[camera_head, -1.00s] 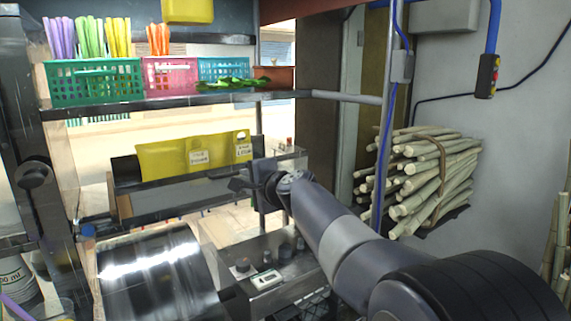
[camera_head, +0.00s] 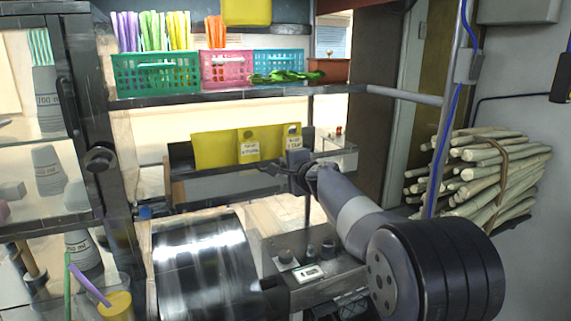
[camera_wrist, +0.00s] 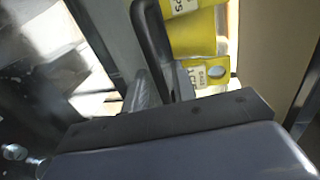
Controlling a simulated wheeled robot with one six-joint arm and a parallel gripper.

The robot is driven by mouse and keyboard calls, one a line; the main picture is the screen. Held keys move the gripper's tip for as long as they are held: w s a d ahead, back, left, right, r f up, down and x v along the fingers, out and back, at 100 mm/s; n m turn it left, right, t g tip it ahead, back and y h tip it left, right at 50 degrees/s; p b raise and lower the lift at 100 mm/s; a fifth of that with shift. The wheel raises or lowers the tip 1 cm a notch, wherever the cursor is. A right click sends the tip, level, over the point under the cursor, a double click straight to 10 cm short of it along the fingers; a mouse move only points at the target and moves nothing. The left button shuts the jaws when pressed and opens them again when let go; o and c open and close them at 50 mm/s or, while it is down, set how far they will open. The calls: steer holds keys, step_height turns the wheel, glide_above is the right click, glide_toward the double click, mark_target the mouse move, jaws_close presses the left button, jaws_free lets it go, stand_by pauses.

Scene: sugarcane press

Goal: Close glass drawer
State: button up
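A glass-fronted cabinet with a dark metal frame (camera_head: 88,115) stands at the left edge in the head view. It may be the glass drawer; whether it is open or shut is not clear. A round dark knob (camera_head: 100,160) sits on its frame. Cups (camera_head: 47,170) marked in ml show behind the glass. My gripper (camera_head: 279,167) is in mid-picture, well to the right of the cabinet, before yellow labelled sheets (camera_head: 222,149). A dark finger (camera_wrist: 154,45) shows in the wrist view. Nothing is visibly held, and the finger gap is unclear.
A shiny metal drum (camera_head: 205,265) and a control box (camera_head: 310,270) lie low in front. A shelf (camera_head: 220,97) with coloured baskets (camera_head: 155,72) crosses above. Bundled sugarcane (camera_head: 490,175) and a grey post (camera_head: 450,110) stand right of my arm.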

steer(key=shift+w+a, duration=0.15)
steer(key=shift+w, duration=0.15)
jaws_close()
stand_by(0.5)
